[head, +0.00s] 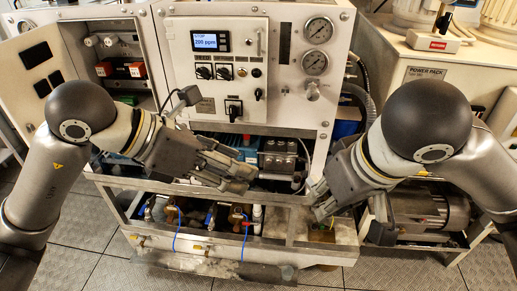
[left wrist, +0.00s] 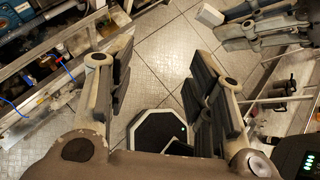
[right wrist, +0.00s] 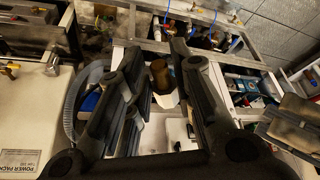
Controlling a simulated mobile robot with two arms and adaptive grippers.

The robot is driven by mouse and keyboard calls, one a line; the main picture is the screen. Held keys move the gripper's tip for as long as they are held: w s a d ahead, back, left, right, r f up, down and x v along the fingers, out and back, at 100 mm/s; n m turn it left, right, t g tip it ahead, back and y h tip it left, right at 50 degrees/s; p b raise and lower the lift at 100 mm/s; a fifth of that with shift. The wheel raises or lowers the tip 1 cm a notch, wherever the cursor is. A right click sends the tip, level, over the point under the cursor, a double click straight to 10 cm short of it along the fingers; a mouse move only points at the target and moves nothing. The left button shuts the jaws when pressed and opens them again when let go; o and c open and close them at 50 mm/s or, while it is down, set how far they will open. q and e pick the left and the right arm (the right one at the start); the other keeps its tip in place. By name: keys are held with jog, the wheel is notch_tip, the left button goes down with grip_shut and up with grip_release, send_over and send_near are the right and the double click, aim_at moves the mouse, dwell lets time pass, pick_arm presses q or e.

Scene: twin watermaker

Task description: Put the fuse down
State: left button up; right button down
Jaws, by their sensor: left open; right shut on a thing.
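My right gripper (head: 320,203) is at the front edge of the machine, right of centre, over the low metal tray. It is shut on a small pale block, which I take to be the fuse (left wrist: 210,15); the left wrist view shows it at the fingertips. In the right wrist view a pale piece (right wrist: 167,99) shows between the fingers, partly hidden, beside a brown cylinder (right wrist: 160,76). In the head view the fingers hide the fuse. My left gripper (head: 240,180) is open and empty, in front of the machine below the control panel.
The control panel (head: 222,70) with gauges stands behind the grippers. An open cabinet (head: 118,62) with switches is at the left. Valves and blue wires sit in the tray (head: 275,248) below. A motor (head: 425,212) is at the right. The tiled floor (head: 95,265) in front is clear.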

pick_arm(q)
jog(key=s+d+r+n, duration=0.2)
jog(key=d+r+n, duration=0.3)
jog(key=n, duration=1)
jog(key=x, duration=1.2)
jog(key=shift+a+f+g+y, duration=0.15)
jog(key=shift+f+g+y, duration=0.15)
jog(key=shift+f, duration=0.05)
jog(key=shift+s, duration=0.15)
grip_shut()
pick_arm(e)
jog(key=c, duration=1.2)
grip_release()
